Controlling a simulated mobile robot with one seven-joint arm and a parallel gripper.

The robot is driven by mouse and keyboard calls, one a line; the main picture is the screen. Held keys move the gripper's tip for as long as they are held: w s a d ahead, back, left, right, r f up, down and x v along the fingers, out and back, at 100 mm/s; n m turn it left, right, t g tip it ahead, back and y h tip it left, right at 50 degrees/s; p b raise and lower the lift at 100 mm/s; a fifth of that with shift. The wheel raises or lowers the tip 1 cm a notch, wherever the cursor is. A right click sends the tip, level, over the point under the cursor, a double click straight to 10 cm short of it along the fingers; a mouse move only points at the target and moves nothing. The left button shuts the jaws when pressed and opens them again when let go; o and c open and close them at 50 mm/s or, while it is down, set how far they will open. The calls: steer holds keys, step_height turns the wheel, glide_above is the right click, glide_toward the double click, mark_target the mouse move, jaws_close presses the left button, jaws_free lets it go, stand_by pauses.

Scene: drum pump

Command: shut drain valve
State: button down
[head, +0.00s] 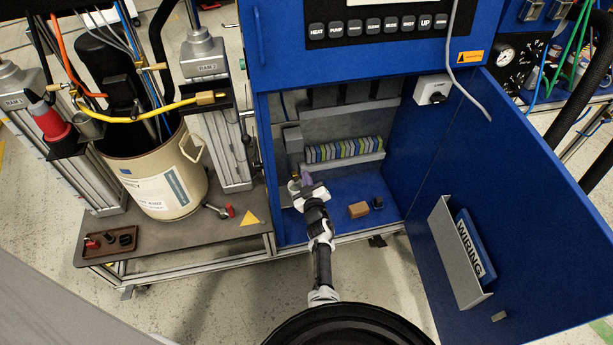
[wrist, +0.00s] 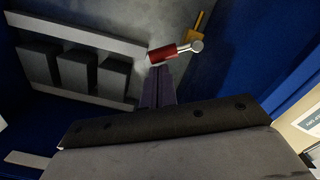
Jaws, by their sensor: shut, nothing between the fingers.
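A valve with a red-gripped lever (wrist: 170,52) and a brass-coloured part (wrist: 197,24) shows in the wrist view, against the grey back panel of the blue cabinet. In the head view a small brass-coloured fitting (head: 295,176) shows inside the cabinet at lower left; its lever cannot be made out there. My gripper (head: 306,180) reaches into the cabinet beside that fitting. In the wrist view its fingers (wrist: 158,80) are shut and empty, with the tips close to the red grip. I cannot tell whether they touch it.
The cabinet door (head: 510,160) stands open at right with a wiring folder pocket (head: 455,255). A brown block (head: 358,210) and a dark block (head: 378,203) lie on the cabinet floor. A red-handled fitting (head: 222,211) sits by the drum (head: 160,180) on the left platform.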

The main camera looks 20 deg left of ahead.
steer(key=f+m, duration=0.1)
steer(key=m, duration=0.1)
steer(key=w+d+f+m, duration=0.1)
steer(key=m, duration=0.1)
steer(key=shift+d+m+p, duration=0.15)
steer(key=shift+m+p, duration=0.2)
steer(key=shift+m, duration=0.05)
steer(key=shift+f, duration=0.15)
steer(key=shift+s+d, duration=0.15)
stand_by(0.6)
